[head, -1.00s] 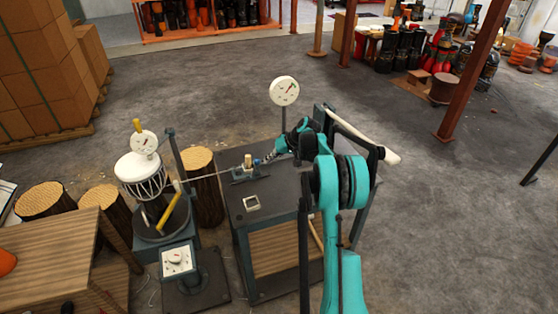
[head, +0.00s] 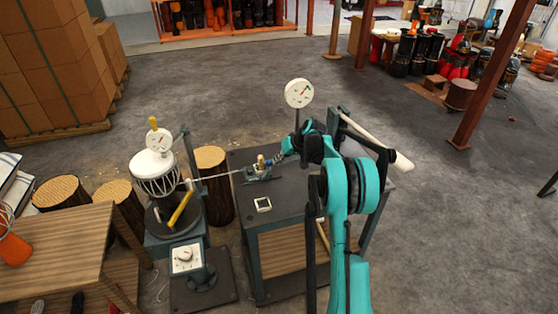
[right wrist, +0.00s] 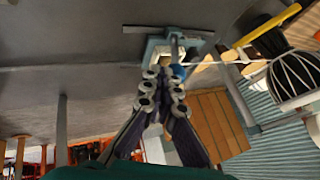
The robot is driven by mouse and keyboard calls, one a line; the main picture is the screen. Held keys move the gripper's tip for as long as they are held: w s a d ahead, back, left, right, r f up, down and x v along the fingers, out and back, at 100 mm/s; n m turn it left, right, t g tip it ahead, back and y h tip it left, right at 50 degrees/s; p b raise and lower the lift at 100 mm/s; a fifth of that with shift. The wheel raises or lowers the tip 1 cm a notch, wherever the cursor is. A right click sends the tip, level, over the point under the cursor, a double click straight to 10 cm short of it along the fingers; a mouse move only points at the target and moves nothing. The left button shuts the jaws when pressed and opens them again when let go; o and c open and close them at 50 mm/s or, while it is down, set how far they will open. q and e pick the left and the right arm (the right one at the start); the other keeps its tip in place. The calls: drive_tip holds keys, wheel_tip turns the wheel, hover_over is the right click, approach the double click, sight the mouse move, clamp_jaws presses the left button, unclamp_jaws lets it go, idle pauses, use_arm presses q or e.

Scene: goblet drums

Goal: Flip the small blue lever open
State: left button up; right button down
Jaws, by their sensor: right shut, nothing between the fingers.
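The small blue lever (right wrist: 178,71) shows in the right wrist view on a grey-blue clamp fitting (right wrist: 188,40). In the head view this fitting (head: 258,174) sits on the dark bench top, with a yellowish upright piece (head: 261,161) on it. My right gripper (head: 278,159) is at the right side of the fitting. In the right wrist view its fingertips (right wrist: 163,76) are together and empty, right beside the lever. I cannot tell whether they touch it. The lever is too small in the head view to read its angle. My left gripper is not in view.
A thin cord (head: 215,176) runs from the fitting to a white drum (head: 155,167) on a stand. A white dial gauge (head: 299,93) stands behind the fitting. A small white-framed square (head: 263,205) lies on the bench top (head: 285,210). Log stools and a wooden table are at left.

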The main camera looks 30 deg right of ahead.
sight(268, 161)
drive_tip(key=shift+a+r, duration=0.1)
drive_tip(key=shift+a, duration=0.1)
drive_tip(key=a+h, duration=0.1)
drive_tip(key=a+r+h+p, duration=0.1)
drive_tip(key=p, duration=0.1)
drive_tip(key=shift+w+a+r+n+g+h, duration=0.15)
drive_tip(key=shift+w+a+n+g+h, duration=0.25)
drive_tip(key=shift+w+a+n+g+h+p, duration=0.2)
drive_tip(key=shift+a+h+p, duration=0.15)
drive_tip(key=shift+a+h, duration=0.4)
drive_tip(key=shift+w+a+n+g+h+p, duration=0.1)
drive_tip(key=shift+w+a+g+h+p, duration=0.15)
drive_tip(key=shift+a+h, duration=0.45)
drive_tip(key=shift+a, duration=0.25)
